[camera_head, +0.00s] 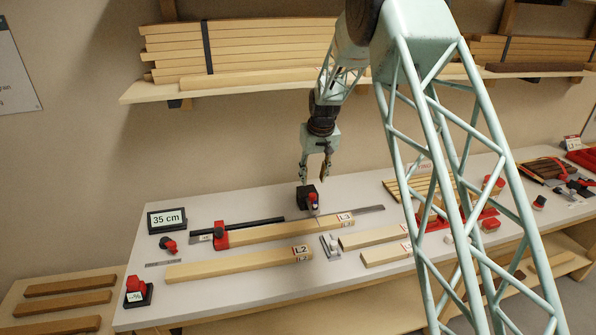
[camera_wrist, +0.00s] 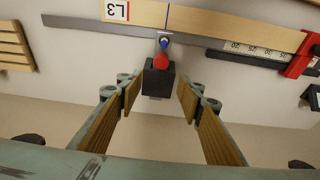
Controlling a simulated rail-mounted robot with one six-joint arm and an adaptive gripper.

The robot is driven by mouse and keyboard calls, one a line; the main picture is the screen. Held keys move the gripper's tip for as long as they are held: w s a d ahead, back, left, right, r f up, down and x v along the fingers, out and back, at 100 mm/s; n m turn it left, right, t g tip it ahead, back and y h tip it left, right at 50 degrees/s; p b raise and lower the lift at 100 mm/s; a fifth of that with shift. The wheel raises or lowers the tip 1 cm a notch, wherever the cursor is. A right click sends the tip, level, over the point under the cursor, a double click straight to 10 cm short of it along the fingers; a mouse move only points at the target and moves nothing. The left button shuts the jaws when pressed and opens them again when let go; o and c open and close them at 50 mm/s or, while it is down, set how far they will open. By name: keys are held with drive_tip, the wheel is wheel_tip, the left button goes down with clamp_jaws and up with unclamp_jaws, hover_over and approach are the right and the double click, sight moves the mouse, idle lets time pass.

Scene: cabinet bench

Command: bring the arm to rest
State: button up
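My gripper (camera_head: 315,168) hangs from my arm above the back of the white bench. Its two wood-faced fingers are apart and nothing is between them. In the wrist view my gripper (camera_wrist: 157,95) is open, and a black block (camera_wrist: 158,82) with a red part on top lies beyond the fingertips. In the head view this black block (camera_head: 304,195) stands on the bench just below the fingers, apart from them.
A board marked L3 (camera_head: 280,231) lies by a long metal rule (camera_head: 369,210) and a red clamp (camera_head: 220,236). A board marked L2 (camera_head: 235,266) lies in front. A 35 cm sign (camera_head: 167,219) stands at left. A shelf (camera_head: 140,94) of stacked wood hangs behind my arm.

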drive_tip(key=s+d+r+b, duration=0.1)
drive_tip(key=s+d+r, duration=0.2)
drive_tip(key=s+r, duration=0.45)
drive_tip(key=s+d+r+b, duration=0.25)
drive_tip(key=s+r, duration=0.35)
drive_tip(key=r, duration=0.3)
drive_tip(key=s+d+r+m+b, duration=0.1)
drive_tip(key=s+d+r, duration=0.3)
drive_tip(key=s, duration=0.5)
drive_tip(key=s+d+r+m+b, duration=0.1)
drive_tip(key=s+d+r, duration=0.1)
drive_tip(key=s+r, duration=0.5)
drive_tip(key=s+d+f+b, duration=0.1)
drive_tip(key=s+d+f, duration=0.1)
drive_tip(key=s, duration=1.1)
drive_tip(key=s+d+f+t+b, duration=0.1)
drive_tip(key=s+d+b, duration=0.1)
drive_tip(key=s, duration=1.2)
drive_tip(key=s+d+f+m+b, duration=0.1)
drive_tip(key=s+d+f+b, duration=0.1)
drive_tip(key=s, duration=1.2)
drive_tip(key=shift+f+h, duration=0.3)
drive_tip(key=shift+h, duration=0.1)
